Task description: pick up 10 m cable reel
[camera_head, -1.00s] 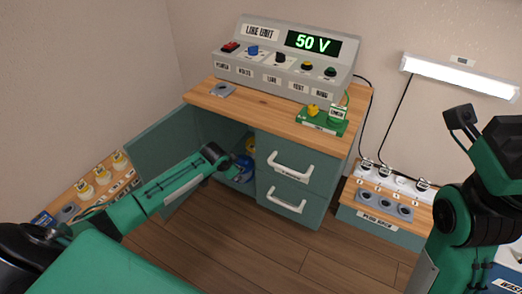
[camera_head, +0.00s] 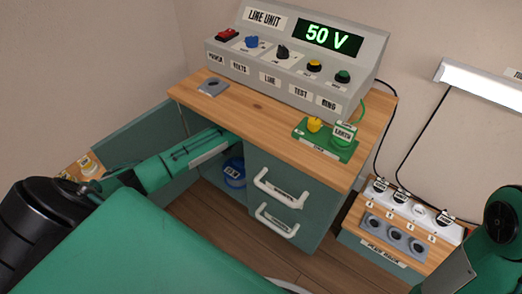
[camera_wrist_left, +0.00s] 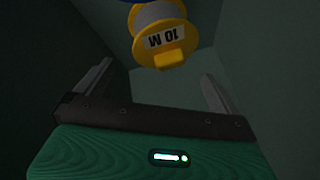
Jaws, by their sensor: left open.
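The 10 m cable reel (camera_wrist_left: 160,35) is yellow with a pale drum and an upside-down "10 M" label, at the top middle of the left wrist view. My left gripper (camera_wrist_left: 158,88) is open and empty, its fingers spread wide, with the reel ahead between and beyond them. In the head view my left arm reaches into the open cabinet under the bench, and its gripper and the yellow reel are hidden there. A blue reel (camera_head: 234,173) with a white label sits lower in the cabinet. My right arm shows at the right edge, but its gripper is out of frame.
Dark cabinet walls enclose the left gripper closely. The wooden bench top (camera_head: 258,108) is above, carrying the line unit (camera_head: 285,75) and a green board (camera_head: 325,140). Drawers (camera_head: 283,200) stand right of the opening. The open door (camera_head: 140,140) is on the left.

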